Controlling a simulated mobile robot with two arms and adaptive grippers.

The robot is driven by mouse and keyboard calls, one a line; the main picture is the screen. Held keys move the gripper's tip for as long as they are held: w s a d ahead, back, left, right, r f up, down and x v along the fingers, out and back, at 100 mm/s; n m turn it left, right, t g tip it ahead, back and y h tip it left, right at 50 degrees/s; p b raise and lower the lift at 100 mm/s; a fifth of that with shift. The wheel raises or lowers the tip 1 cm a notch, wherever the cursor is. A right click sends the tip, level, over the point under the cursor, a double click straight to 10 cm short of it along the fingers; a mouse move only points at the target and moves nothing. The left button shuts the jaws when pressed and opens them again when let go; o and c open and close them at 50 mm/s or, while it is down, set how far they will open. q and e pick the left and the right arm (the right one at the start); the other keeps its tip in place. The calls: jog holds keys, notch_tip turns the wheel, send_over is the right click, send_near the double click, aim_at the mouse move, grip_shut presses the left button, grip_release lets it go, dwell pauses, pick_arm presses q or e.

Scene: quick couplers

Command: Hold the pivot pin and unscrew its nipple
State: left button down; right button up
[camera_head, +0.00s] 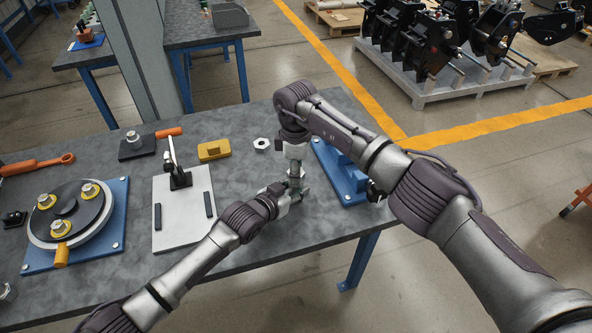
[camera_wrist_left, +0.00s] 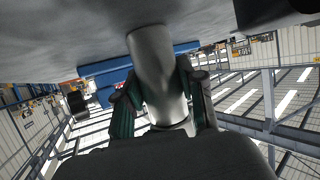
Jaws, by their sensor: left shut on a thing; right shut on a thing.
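The pivot pin (camera_wrist_left: 158,62) is a smooth silver cylinder in the left wrist view, between the green-lined fingers of my left gripper (camera_wrist_left: 160,108). In the head view my left gripper (camera_head: 288,194) is low over the table, near its front right edge, shut on the pin. My right gripper (camera_head: 295,172) points down from directly above it and is shut at the top of the pin. The nipple is hidden by the right gripper's fingers, and I cannot tell whether it is still in the pin.
The grey table (camera_head: 110,172) holds a blue fixture (camera_head: 333,172) just right of the grippers, a hex nut (camera_head: 261,144), a yellow block (camera_head: 214,149), a white plate with a clamp (camera_head: 183,230) and a blue-based round fixture (camera_head: 115,222).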

jog(key=n, duration=0.4)
jog(key=shift+w+r, duration=0.1)
jog(key=n, duration=2.4)
jog(key=shift+n, duration=0.4)
jog(key=n, duration=0.6)
jog(key=shift+n, duration=0.4)
jog(key=n, duration=1.1)
jog(key=shift+r, duration=0.1)
jog(key=n, duration=0.5)
jog(key=shift+n, duration=0.3)
